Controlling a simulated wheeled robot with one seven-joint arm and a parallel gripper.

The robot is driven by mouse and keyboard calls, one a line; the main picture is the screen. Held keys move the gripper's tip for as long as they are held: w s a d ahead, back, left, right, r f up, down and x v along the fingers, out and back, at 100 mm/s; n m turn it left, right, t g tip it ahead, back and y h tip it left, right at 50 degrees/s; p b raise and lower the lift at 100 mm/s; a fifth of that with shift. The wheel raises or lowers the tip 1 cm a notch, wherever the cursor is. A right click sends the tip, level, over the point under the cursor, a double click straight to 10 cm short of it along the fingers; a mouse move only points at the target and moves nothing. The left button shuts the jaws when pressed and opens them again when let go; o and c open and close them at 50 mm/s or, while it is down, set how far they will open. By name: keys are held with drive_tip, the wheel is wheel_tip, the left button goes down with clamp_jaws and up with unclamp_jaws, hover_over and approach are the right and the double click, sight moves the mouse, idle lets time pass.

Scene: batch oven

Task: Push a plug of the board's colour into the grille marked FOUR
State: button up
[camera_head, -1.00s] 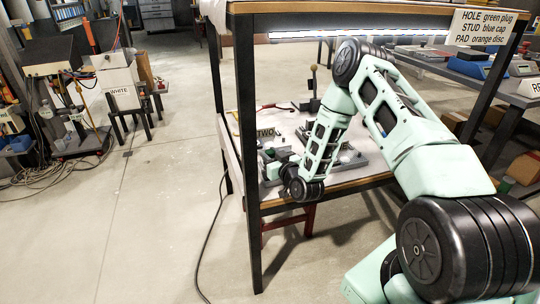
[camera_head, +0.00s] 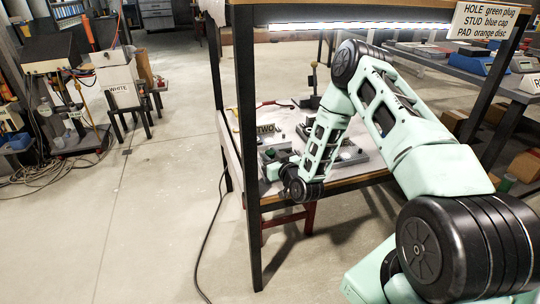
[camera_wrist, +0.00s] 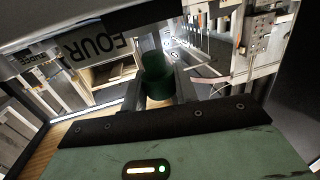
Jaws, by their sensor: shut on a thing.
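My gripper (camera_wrist: 158,92) is shut on a green plug (camera_wrist: 156,78) in the wrist view. The plug stands upright between the two dark fingers and its far end reaches past them. A white FOUR label (camera_wrist: 97,44), seen upside down, is on the grey part at upper left, close to the plug. No grille opening shows clearly, and I cannot tell whether the plug touches anything. The board (camera_head: 488,21) reads HOLE green plug, STUD blue cap, PAD orange disc.
Grey fixtures stand on the bench (camera_head: 345,178), one labelled TWO (camera_head: 265,129); my arm partly covers another. Bench posts and a lit upper shelf (camera_head: 350,24) frame this space. A WHITE-marked stand (camera_head: 120,88) is at left. Open floor lies between.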

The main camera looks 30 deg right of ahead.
drive_tip(key=shift+f+b, duration=1.4)
drive_tip(key=shift+f, duration=0.45)
drive_tip(key=o, duration=1)
drive_tip(key=s, duration=1.1)
drive_tip(key=s+a+r, duration=0.1)
drive_tip(key=s, duration=0.5)
drive_tip(key=shift+s+a+b, duration=0.1)
drive_tip(key=shift+s+b, duration=0.05)
drive_tip(key=shift+b, duration=0.25)
